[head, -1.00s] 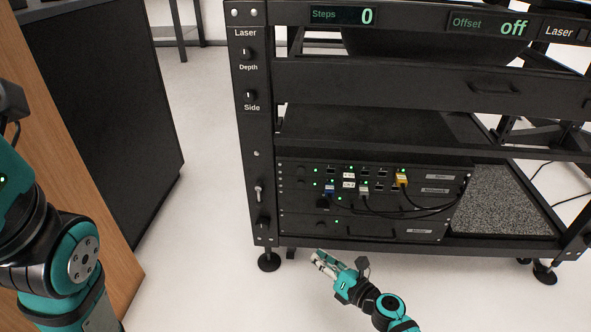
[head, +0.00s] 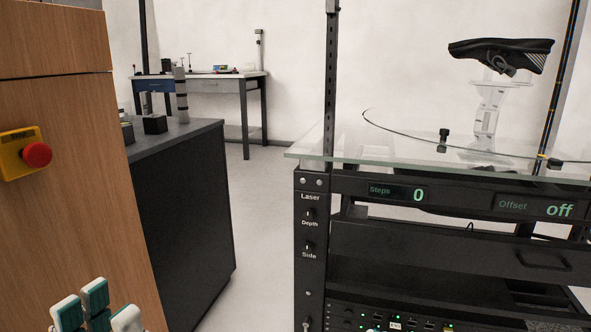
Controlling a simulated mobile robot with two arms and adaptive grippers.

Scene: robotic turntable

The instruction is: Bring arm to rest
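My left gripper (head: 98,312) shows at the bottom left edge, with teal and white fingertips pointing up. The fingertips stand apart with gaps between them, and I see nothing held. The rest of this gripper and its arm are cut off by the lower edge. It is in front of the wooden panel (head: 75,210), away from the turntable rack.
A black rack (head: 308,270) with a glass top (head: 350,150) stands at right; a black shoe (head: 500,52) sits on a clear stand (head: 487,115) above it. A red emergency button (head: 37,154) is on the panel. A dark cabinet (head: 190,220) stands beside it; open floor (head: 262,215) lies between.

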